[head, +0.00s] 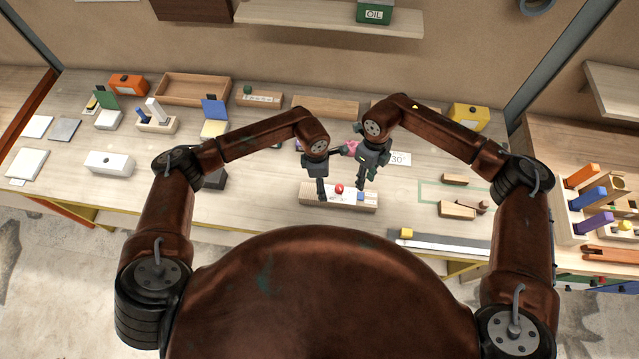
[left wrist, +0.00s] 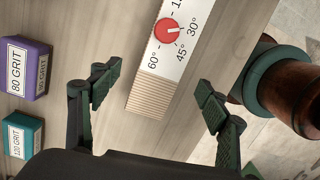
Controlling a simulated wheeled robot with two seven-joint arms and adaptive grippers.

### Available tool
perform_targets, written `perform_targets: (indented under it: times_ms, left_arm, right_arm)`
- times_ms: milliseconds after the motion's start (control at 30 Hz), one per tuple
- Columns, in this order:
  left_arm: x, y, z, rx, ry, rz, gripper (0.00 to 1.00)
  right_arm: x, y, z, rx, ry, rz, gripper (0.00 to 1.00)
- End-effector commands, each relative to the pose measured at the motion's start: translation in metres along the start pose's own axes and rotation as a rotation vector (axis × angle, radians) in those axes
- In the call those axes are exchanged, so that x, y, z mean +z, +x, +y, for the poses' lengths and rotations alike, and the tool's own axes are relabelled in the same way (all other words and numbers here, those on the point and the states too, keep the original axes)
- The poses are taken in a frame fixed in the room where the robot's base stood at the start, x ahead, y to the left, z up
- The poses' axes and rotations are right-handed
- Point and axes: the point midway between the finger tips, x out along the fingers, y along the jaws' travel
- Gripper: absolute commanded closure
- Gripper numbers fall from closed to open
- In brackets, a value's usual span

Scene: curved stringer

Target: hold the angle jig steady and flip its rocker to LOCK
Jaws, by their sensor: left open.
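The angle jig (head: 312,197) is a pale wooden block lying near the front edge of the bench, with a white scale, a red knob (head: 339,188) and a blue piece (head: 361,196) at its right end. In the left wrist view its ribbed end (left wrist: 150,95) lies between my spread fingers, apart from both. My left gripper (head: 321,190) is open above the jig's left part. My right gripper (head: 366,180) hangs over the jig's right end; its finger gap is unclear. The rocker's lettering is too small to read.
A pink object (head: 350,147) is partly hidden behind my right gripper, beside a 30° card (head: 398,159). Wooden blocks (head: 457,210) lie to the right. A purple 80 GRIT box (left wrist: 26,65) and a teal 120 GRIT box (left wrist: 22,135) show in the left wrist view.

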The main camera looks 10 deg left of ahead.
Motion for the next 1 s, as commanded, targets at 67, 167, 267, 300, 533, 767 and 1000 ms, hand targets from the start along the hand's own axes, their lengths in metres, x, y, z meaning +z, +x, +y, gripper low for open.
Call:
perform_targets:
  times_ms: [67, 167, 267, 300, 533, 767, 1000]
  left_arm:
    - [-0.008, 0.001, -0.002, 0.019, 0.067, 0.067, 0.3]
    - [-0.014, 0.004, -0.004, 0.029, 0.108, 0.112, 0.3]
    - [-0.017, 0.011, -0.005, 0.031, 0.119, 0.125, 0.3]
    - [-0.017, 0.016, -0.005, 0.029, 0.118, 0.124, 0.3]
    - [-0.02, 0.051, -0.004, 0.029, 0.115, 0.121, 0.3]
    - [-0.023, 0.074, -0.002, 0.03, 0.115, 0.12, 0.3]
    - [-0.024, 0.08, -0.002, 0.03, 0.115, 0.119, 0.3]
  right_arm:
    - [0.0, 0.0, 0.0, 0.0, 0.0, 0.0, 0.71]
    - [0.0, 0.0, 0.0, 0.0, 0.0, 0.0, 0.71]
    - [0.0, 0.0, 0.0, 0.0, 0.0, 0.0, 0.71]
    - [0.0, 0.0, 0.0, 0.0, 0.001, 0.0, 0.71]
    - [0.0, 0.0, 0.0, 0.0, 0.0, 0.0, 0.71]
    - [0.0, 0.0, 0.0, 0.0, 0.0, 0.0, 0.71]
    - [0.0, 0.0, 0.0, 0.0, 0.0, 0.0, 0.71]
